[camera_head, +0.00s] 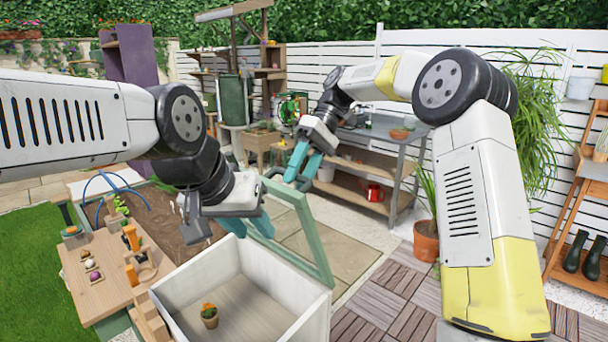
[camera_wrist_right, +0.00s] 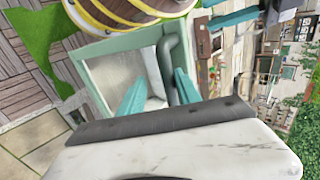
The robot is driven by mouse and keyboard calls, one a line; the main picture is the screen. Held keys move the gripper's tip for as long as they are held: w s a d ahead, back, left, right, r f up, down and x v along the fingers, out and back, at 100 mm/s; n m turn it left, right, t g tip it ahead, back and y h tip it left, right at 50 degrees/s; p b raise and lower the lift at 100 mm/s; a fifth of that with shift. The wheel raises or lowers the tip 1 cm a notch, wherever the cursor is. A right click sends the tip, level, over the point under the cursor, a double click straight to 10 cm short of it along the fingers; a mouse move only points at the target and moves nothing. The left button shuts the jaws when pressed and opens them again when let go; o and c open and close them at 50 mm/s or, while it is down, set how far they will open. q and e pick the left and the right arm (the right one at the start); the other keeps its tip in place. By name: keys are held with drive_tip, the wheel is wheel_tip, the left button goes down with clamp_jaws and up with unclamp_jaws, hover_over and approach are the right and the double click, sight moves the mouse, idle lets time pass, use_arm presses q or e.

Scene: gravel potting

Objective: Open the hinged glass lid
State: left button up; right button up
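The hinged lid (camera_head: 307,240) has a pale green frame around a clear pane. It stands raised and tilted at the right side of the white box (camera_head: 315,318). My right gripper (camera_head: 302,166) is at the lid's upper end, its two teal fingers apart. In the right wrist view, a dark curved handle (camera_wrist_right: 168,62) shows between the spread fingers, nearer one of them, beside the lid's green frame (camera_wrist_right: 97,72). My left gripper (camera_head: 255,224) hangs over the far part of the box, close to the lid; its finger gap is not clear.
A small potted plant (camera_head: 209,316) stands inside the box. A wooden board (camera_head: 110,272) with tools is at the left, beside a soil bed (camera_head: 165,215). A metal-topped bench (camera_head: 385,140) stands behind, and a terracotta pot (camera_head: 426,241) is to the right.

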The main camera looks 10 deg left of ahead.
drive_tip(key=shift+a+r, duration=0.1)
drive_tip(key=shift+r, duration=0.15)
drive_tip(key=v, duration=0.7)
drive_tip(key=shift+w+r, duration=0.15)
drive_tip(key=shift+r, duration=0.1)
idle(0.4)
